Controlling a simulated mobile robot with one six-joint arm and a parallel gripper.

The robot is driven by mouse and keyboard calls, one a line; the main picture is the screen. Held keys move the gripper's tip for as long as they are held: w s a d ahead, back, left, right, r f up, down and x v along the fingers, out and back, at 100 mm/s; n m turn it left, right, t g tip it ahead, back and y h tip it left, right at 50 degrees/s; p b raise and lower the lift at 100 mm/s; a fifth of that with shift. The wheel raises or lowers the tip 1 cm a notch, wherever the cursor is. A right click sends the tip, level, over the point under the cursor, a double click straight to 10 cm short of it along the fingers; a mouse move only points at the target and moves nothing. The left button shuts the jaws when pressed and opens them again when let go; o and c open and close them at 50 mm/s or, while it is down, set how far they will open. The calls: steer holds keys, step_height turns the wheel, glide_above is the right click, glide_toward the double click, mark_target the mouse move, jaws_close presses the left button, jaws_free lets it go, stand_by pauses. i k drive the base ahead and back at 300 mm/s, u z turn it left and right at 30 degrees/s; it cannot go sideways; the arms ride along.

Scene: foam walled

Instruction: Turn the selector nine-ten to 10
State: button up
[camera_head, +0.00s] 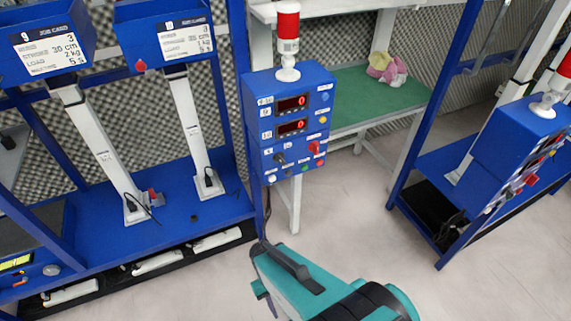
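The blue control box (290,88) stands at the centre, with two red-lit displays, several buttons and knobs. A small black knob (279,158) sits at its lower left, with small labels around it, and looks like the selector nine-ten. Its labels and pointing direction are too small to read surely. A red knob (314,147) sits to its right. The teal and black end of my arm (286,270) is at the bottom centre, below the box and apart from it in the picture. My fingertips cannot be made out, so opening and contents are unclear.
A blue rack (180,205) with tilted signs and white posts stands left of the box. A green-topped table (365,100) with a soft toy (388,68) is behind. Another blue unit (515,140) stands at right. The floor between is clear.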

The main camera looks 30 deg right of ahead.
mark_target(280, 157)
steer(key=z, duration=0.05)
steer(key=k, duration=1.6)
steer(key=u, duration=1.2)
steer(key=i, duration=1)
steer(key=z, duration=0.1)
